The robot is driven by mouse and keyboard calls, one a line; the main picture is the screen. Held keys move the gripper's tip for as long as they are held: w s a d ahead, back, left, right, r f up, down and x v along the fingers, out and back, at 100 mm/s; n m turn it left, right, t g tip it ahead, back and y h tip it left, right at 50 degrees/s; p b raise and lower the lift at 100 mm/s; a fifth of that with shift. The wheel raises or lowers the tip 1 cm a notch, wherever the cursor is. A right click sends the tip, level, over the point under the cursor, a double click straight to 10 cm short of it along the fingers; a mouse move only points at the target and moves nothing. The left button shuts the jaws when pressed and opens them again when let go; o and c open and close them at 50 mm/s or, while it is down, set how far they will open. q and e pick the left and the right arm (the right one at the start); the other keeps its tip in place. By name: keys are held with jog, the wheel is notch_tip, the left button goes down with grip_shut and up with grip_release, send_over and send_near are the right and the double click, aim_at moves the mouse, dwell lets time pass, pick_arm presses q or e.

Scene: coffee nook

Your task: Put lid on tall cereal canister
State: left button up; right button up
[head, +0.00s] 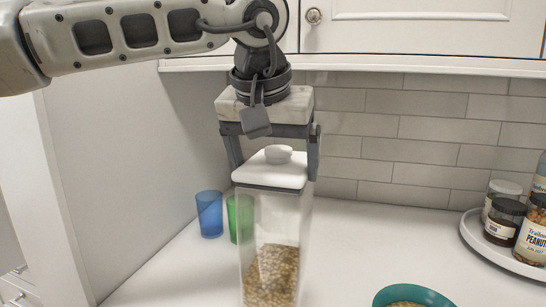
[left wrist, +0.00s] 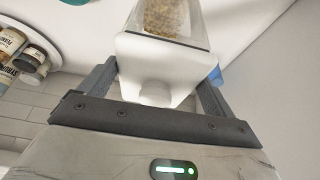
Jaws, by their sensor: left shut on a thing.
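The tall clear canister (head: 272,272) stands on the counter, its lower part filled with cereal. The white square lid (head: 262,176) with its round knob (head: 278,154) is at the canister's mouth, roughly level, with a dark band under its edge. Whether it is fully seated I cannot tell. My left gripper (head: 275,172) comes from above, its two fingers on opposite sides of the lid, shut on it. In the left wrist view, the lid (left wrist: 133,50) lies between the fingers, with the canister (left wrist: 172,18) beyond it. My right gripper is not in view.
A blue cup (head: 209,214) and a green cup (head: 236,222) stand left of and behind the canister. A teal bowl (head: 380,297) is at the front right. A round tray (head: 478,240) with jars is at the right. Cabinets (head: 420,30) hang above.

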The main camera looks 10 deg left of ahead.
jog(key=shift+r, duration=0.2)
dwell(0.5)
pick_arm(q)
jog(key=o, duration=0.7)
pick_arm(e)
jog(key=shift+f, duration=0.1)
pick_arm(q)
jog(key=shift+r+p, duration=0.75)
jog(key=shift+p, duration=0.2)
jog(key=shift+r+p, duration=1.45)
jog(key=shift+r, duration=0.05)
jog(key=shift+r+p, duration=0.9)
jog(key=shift+r, duration=0.35)
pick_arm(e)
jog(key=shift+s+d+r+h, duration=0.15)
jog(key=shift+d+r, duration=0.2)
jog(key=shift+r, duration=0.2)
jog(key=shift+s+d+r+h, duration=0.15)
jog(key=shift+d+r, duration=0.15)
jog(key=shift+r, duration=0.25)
